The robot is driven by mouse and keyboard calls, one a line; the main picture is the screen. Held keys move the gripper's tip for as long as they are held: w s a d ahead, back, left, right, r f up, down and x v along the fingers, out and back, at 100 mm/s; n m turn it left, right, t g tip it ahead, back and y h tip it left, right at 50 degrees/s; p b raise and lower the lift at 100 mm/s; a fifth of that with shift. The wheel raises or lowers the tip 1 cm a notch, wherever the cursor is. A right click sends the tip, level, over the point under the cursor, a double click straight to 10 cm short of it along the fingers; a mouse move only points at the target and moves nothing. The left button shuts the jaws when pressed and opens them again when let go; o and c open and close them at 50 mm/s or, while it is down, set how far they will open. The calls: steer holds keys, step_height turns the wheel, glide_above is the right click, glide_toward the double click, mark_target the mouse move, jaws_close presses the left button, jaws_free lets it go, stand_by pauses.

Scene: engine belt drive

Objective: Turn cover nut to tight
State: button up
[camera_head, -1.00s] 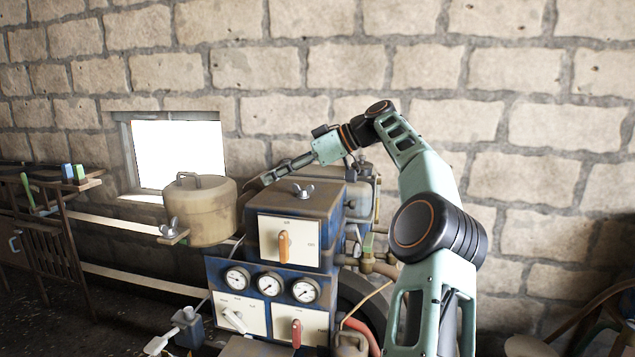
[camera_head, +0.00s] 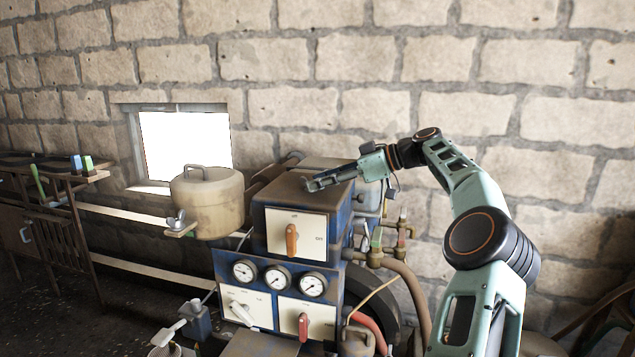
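The blue engine box with a brown top (camera_head: 277,187) stands in the middle of the view. My gripper (camera_head: 312,184) reaches in from the right, low over the box top. Its fingertips are where a wing nut showed earlier on that top; the nut is now hidden or cannot be told apart from the fingers. I cannot tell whether the fingers are open, or shut on the nut. Another wing nut (camera_head: 178,219) is in plain view on a small bracket beside the beige tank, away from my gripper.
The beige tank (camera_head: 207,203) with a handle stands left of the box. An orange-handled switch (camera_head: 291,240), gauges (camera_head: 278,278) and a red-handled switch (camera_head: 303,325) are on the front. Pipes and a hose (camera_head: 400,280) run at the right. The stone wall is behind.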

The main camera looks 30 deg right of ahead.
steer(key=shift+w+a+f, duration=0.25)
steer(key=shift+w+a, duration=0.1)
steer(key=shift+w, duration=0.05)
jaws_close()
